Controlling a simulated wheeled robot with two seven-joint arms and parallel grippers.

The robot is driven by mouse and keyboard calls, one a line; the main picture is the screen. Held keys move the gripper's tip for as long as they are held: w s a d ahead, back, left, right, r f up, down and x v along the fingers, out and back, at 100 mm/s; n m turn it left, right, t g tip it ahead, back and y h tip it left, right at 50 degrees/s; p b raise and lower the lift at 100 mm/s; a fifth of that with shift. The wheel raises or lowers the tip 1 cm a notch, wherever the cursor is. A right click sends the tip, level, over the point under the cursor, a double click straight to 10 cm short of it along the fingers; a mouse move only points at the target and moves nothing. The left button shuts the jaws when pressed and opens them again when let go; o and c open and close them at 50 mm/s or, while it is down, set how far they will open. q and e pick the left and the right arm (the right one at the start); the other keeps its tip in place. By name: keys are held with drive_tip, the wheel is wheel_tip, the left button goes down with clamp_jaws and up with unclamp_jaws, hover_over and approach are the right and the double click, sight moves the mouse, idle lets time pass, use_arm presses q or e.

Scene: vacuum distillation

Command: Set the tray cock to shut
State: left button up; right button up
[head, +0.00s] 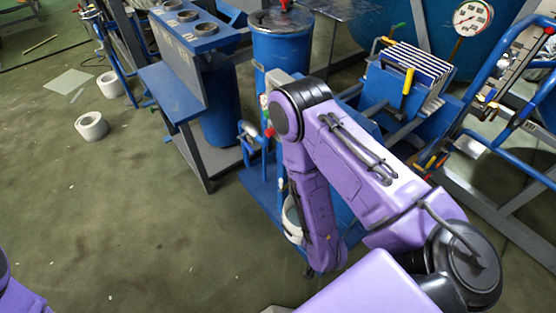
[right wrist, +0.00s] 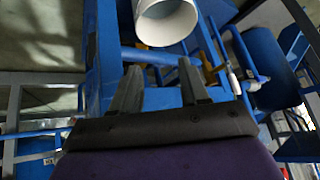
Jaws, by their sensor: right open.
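My right arm reaches across the head view and bends down beside a blue frame; its gripper is hard to make out there. In the right wrist view my right gripper (right wrist: 160,72) is open, with two dark fingers apart and nothing between them. A white cylinder (right wrist: 165,22) is just beyond the fingertips; part of a white round rim (head: 292,222) shows behind my arm in the head view. Right of the fingers are a small yellow part (right wrist: 209,70) and a white-tipped fitting (right wrist: 234,82). I cannot tell which part is the tray cock. My left gripper is out of view.
A blue drum (head: 281,50) and a blue bench with round holes (head: 190,35) stand behind. A striped rack (head: 418,60) with yellow handles and a gauge (head: 472,17) are at the right. White rolls (head: 91,126) lie on the left floor, which is mostly clear.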

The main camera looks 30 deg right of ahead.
drive_tip(key=w+a+f+m+t+h+b, duration=0.1)
drive_tip(key=w+f+m+t+b, duration=0.15)
drive_tip(key=w+b, duration=0.35)
drive_tip(key=w+a+f+m+t+h+b, duration=0.1)
drive_tip(key=w+f+m+t+h+b, duration=0.2)
drive_tip(key=w, duration=0.5)
drive_tip(key=n+g+h+b, duration=1)
drive_tip(key=n+b, duration=0.6)
drive_tip(key=n, duration=1.8)
approach(280, 183)
drive_tip(key=d, duration=0.2)
drive_tip(key=shift+m, duration=0.25)
drive_tip(key=d, duration=0.3)
drive_tip(key=d+b, duration=0.1)
drive_tip(key=d, duration=0.3)
drive_tip(key=w+d, duration=0.1)
drive_tip(key=d, duration=0.2)
drive_tip(key=shift+d+r+b, duration=0.15)
drive_tip(key=shift+b, duration=0.25)
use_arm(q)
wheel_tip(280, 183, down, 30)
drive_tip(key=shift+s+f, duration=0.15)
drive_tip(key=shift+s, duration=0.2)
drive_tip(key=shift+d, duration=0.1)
use_arm(e)
drive_tip(key=shift+c, duration=0.3)
clamp_jaws()
